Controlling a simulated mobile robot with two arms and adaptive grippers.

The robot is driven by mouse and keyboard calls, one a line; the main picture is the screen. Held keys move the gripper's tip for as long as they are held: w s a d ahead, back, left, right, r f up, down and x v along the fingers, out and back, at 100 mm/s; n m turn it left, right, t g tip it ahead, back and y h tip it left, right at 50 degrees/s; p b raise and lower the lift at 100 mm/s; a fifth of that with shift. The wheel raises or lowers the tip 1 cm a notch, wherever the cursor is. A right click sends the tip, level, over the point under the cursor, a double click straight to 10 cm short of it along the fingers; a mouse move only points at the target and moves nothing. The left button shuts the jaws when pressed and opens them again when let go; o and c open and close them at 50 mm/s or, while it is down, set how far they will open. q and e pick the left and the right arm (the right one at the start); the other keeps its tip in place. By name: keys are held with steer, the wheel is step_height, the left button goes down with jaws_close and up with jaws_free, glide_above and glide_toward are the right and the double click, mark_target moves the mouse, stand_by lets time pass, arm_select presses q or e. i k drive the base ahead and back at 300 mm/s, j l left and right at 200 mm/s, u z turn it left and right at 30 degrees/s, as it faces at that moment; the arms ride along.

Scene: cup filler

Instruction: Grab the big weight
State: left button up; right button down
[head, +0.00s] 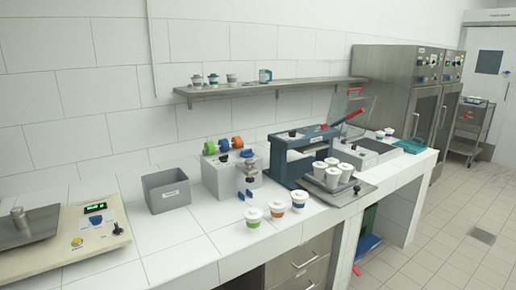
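The scale has a green display (95,207) and a yellow button. Neither of my grippers is in view.
A grey bin (167,196) stands right of the scale. A blue press (297,152) and a tray of several white cups are further right. The counter between scale and cups is clear.

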mark_target(20, 218)
steer(key=i+j+u, duration=0.2)
steer(key=u, duration=0.2)
steer(key=i+j+u, duration=0.1)
steer(key=u, duration=0.25)
steer(key=i+u, duration=0.4)
